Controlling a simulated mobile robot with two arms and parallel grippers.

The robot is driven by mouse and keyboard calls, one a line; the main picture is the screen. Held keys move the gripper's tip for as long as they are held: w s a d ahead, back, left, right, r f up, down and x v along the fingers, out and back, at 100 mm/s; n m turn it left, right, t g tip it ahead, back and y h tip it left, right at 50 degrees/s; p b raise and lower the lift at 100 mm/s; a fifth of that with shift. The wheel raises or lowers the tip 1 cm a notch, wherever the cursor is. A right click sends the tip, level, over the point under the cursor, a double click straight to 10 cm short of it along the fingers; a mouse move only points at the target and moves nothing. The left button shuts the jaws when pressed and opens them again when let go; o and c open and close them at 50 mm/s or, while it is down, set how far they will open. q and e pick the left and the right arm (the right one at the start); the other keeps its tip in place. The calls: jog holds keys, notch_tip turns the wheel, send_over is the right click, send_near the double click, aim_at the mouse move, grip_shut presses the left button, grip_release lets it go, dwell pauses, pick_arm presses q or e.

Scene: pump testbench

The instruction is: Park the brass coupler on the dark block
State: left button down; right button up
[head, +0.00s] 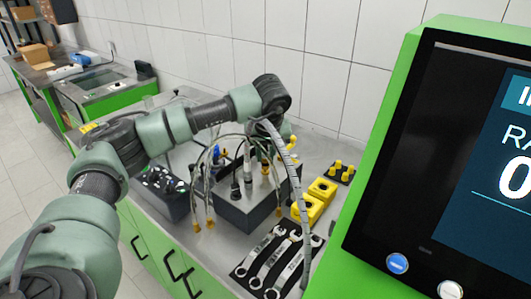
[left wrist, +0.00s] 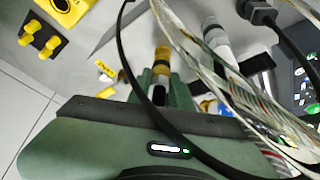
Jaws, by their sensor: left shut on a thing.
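My left gripper (head: 284,146) is mostly hidden behind its wrist and a grey ribbed hose in the head view. In the left wrist view its green fingers (left wrist: 158,80) are shut on a brass-yellow banded coupler (left wrist: 162,54) with a dark lower part. A large dark block (head: 240,211) stands on the bench below my wrist, with fittings and hoses on top. A smaller dark block (head: 347,180) with yellow pegs lies farther right; it also shows in the left wrist view (left wrist: 52,24). I cannot tell which block is meant. My right gripper is not in view.
Yellow square blocks (head: 306,208) and a black mat with wrenches (head: 268,260) lie right of the large block. Brass-tipped hoses hang over its front. A black panel (head: 165,188) is at left. A green-framed screen (head: 440,150) blocks the right side.

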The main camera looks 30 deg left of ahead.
pick_arm(q)
jog(key=shift+f+b, duration=0.3)
jog(key=shift+f, duration=0.4)
dwell(1.0)
jog(key=c, duration=1.2)
grip_release()
jog(key=shift+r, duration=0.1)
jog(key=shift+r+p, duration=2.65)
jog(key=shift+r, duration=0.8)
jog(key=shift+s+f, duration=0.1)
jog(key=shift+f, duration=0.05)
